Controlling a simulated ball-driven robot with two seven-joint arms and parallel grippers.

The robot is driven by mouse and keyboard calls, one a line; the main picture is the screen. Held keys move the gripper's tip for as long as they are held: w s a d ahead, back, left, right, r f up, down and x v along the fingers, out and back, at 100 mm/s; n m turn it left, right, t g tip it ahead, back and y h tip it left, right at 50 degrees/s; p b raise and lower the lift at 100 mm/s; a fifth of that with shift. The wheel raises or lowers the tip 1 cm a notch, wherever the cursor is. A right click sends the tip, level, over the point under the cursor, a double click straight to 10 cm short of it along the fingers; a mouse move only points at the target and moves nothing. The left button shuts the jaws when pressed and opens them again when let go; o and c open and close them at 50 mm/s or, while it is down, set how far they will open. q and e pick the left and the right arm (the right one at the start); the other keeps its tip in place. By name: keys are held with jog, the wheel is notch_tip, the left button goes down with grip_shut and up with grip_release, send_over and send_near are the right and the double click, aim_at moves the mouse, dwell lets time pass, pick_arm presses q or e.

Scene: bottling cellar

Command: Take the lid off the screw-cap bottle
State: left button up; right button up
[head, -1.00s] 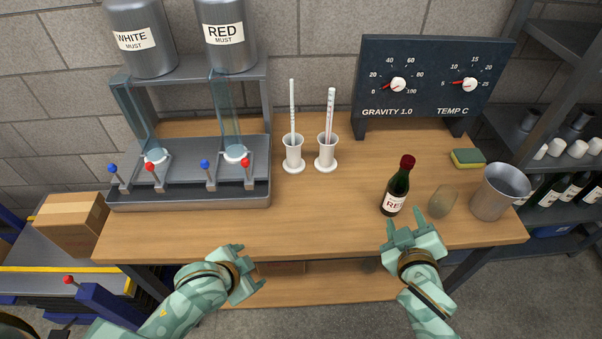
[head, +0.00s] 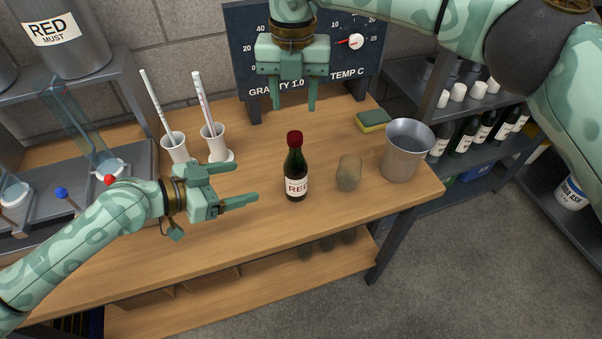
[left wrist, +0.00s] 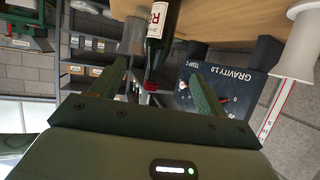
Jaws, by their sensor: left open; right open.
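The screw-cap bottle (head: 296,172) is dark green with a label reading RED and stands upright on the wooden bench. Its dark red lid (head: 295,138) is on its neck. My left gripper (head: 248,183) is open and empty, left of the bottle, fingers pointing at it. In the left wrist view the bottle (left wrist: 158,35) shows upside down, with its red lid (left wrist: 150,86) between and beyond the open fingers (left wrist: 160,85). My right gripper (head: 298,108) is open, pointing down above and behind the lid, apart from it.
A glass (head: 348,173) stands just right of the bottle, with a metal bucket (head: 406,150) further right. A sponge (head: 373,121) lies behind them. Two white holders with sticks (head: 215,140) stand behind my left gripper. The gauge board (head: 250,60) is at the back.

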aim_at(297, 170)
pick_arm(q)
jog(key=x, duration=1.6)
jog(key=shift+f, duration=0.1)
